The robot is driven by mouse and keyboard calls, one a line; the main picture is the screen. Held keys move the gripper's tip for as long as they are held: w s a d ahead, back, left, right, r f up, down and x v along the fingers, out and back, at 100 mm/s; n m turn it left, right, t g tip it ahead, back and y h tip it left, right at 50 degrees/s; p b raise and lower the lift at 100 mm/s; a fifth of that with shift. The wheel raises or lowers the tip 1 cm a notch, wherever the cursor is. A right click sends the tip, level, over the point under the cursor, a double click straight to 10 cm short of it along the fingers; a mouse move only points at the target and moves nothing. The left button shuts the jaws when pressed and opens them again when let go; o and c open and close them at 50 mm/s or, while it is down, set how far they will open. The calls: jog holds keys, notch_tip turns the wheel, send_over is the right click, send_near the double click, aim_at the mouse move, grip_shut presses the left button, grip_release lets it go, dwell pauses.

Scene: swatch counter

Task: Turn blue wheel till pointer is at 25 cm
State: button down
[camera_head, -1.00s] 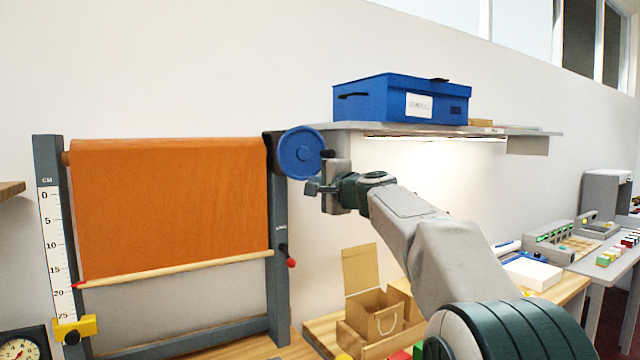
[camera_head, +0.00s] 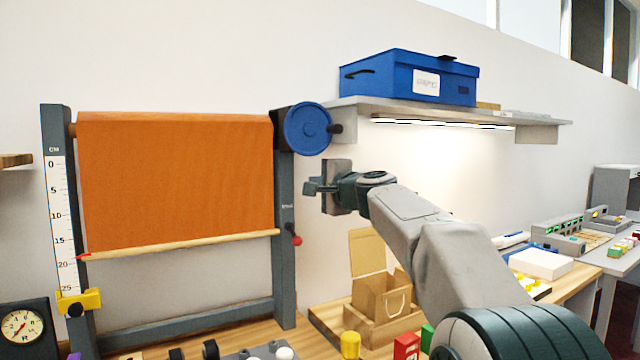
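The blue wheel (camera_head: 307,130) is at the upper right of the roller frame, with a dark handle knob (camera_head: 335,129) on its right side. An orange cloth (camera_head: 175,185) hangs from the roller, with a wooden bar (camera_head: 185,243) at its lower edge. The red pointer (camera_head: 84,257) at the bar's left end is between 15 and 20 on the cm scale (camera_head: 60,215), nearer 20. My gripper (camera_head: 313,187) is below the wheel and knob, apart from them in the picture. Its fingers are small and seen edge-on, so their opening is unclear.
A yellow clamp (camera_head: 78,301) sits on the scale near 25. A red-tipped lever (camera_head: 296,240) is on the right post. A shelf with a blue box (camera_head: 410,78) is above my arm.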

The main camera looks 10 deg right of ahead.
jog(key=f+b, duration=0.1)
jog(key=a+f+b, duration=0.1)
jog(key=f+b, duration=0.2)
jog(key=shift+s+a+f, duration=0.15)
jog(key=shift+s+f, duration=0.1)
jog(key=shift+f, duration=0.1)
jog(key=c, duration=1)
grip_release()
jog(key=b+v, duration=0.4)
jog(key=v, duration=0.4)
